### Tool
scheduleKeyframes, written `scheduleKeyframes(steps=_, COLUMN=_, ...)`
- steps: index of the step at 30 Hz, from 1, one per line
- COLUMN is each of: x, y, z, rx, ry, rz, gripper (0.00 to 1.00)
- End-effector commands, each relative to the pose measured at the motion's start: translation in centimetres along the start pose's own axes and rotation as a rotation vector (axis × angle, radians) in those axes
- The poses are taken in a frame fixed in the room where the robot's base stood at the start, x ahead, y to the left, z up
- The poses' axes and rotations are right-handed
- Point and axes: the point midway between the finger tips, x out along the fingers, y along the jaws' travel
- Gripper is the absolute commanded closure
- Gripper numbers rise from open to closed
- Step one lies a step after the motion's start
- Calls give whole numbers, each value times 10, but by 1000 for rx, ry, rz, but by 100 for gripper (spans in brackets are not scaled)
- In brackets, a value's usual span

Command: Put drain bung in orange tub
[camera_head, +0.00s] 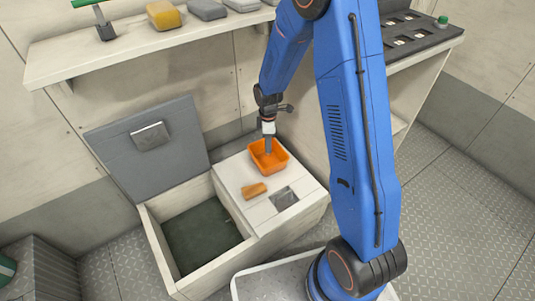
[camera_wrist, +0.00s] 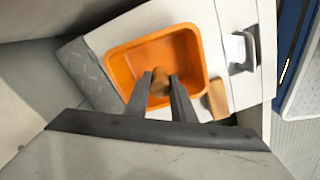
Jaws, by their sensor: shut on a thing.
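The orange tub (camera_head: 281,163) stands on the closed pale part of the locker top; it also shows in the wrist view (camera_wrist: 121,62). My gripper (camera_head: 268,148) points down over the tub, its fingertips at or inside the opening. In the wrist view my gripper (camera_wrist: 160,84) is shut on a small brown piece, seemingly the drain bung (camera_wrist: 160,79). The bung shows against the tub's inside; I cannot tell whether it touches the floor of the tub. In the head view the bung is hidden.
A tan block (camera_head: 254,190) lies on the locker top beside the tub, near a grey latch plate (camera_head: 284,198). Left of it is an open locker bay (camera_head: 200,238) with its grey lid (camera_head: 150,140) raised. A shelf (camera_head: 130,45) with several items runs above.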

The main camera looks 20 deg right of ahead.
Motion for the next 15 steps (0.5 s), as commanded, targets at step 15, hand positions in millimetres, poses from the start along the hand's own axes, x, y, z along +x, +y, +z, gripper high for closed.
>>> scheduleKeyframes(steps=15, x=51, y=1, z=0, rx=2, ry=-1, rz=-2, gripper=99)
